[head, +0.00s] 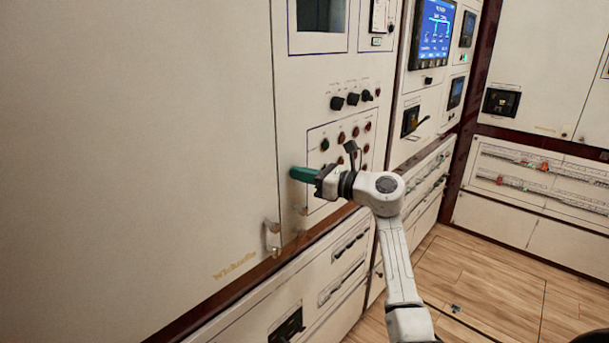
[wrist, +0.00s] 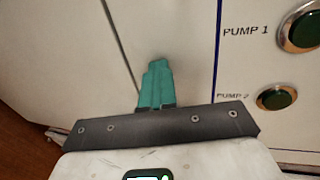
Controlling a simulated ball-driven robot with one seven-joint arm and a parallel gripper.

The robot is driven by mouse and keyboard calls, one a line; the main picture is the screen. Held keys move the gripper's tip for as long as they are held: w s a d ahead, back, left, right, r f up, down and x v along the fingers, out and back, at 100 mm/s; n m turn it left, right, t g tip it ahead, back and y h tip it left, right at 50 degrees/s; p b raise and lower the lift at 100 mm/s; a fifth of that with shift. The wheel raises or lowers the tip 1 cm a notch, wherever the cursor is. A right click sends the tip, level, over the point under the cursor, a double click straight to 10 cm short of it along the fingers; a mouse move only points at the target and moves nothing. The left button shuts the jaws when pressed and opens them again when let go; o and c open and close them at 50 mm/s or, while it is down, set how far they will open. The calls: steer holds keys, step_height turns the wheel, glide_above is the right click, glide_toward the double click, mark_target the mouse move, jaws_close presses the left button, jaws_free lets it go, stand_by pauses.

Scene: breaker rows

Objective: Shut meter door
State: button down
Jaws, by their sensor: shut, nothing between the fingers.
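A large cream door panel (head: 150,120), which I take to be the meter door, fills the left of the head view. A metal handle (head: 271,238) sits low near its right edge. In the wrist view the panel (wrist: 60,50) meets the control panel at a thin dark seam; I cannot tell if it is fully flush. My gripper (head: 298,174) has teal fingers, shut and empty, just right of the seam and above the handle. The fingers also show in the wrist view (wrist: 156,82), pointing at the cream surface; I cannot tell if they touch it.
The control panel right of the seam carries knobs (head: 352,99), several buttons, and a green PUMP 1 button (wrist: 300,27). A blue screen (head: 433,38) is on a farther cabinet. Drawers (head: 345,250) run below.

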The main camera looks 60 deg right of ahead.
steer(key=s+b, duration=0.2)
steer(key=s, duration=0.8)
steer(key=shift+s, duration=0.4)
